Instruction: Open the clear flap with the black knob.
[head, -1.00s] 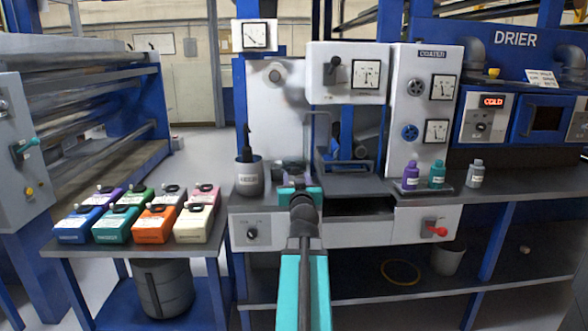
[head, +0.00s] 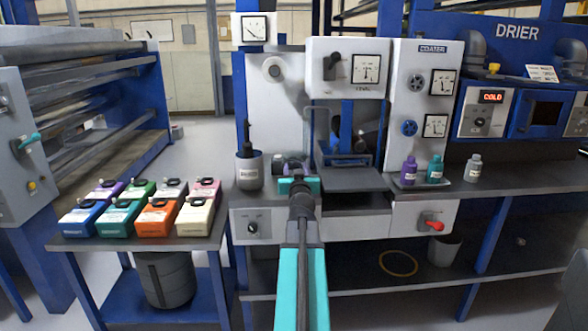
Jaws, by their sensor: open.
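I cannot clearly make out the clear flap. A smooth, faintly see-through patch lies in front of the coater's pale back panel (head: 262,112), left of the central opening. A dark-centred round knob (head: 274,71) sits high on that panel; I cannot tell whether it belongs to a flap. My gripper (head: 298,185) has teal fingers and is in front of the coater's worktop, below the knob and well apart from it. It is open, seen from behind, with nothing visible between its fingers. My arm hides part of the coater's front.
A grey cup (head: 249,172) with a dark-handled tool stands left of my gripper. Purple (head: 409,172), teal (head: 435,170) and grey (head: 473,168) bottles stand right. A red-handled switch (head: 433,225) juts from the front. Several coloured boxes (head: 153,220) cover the left table.

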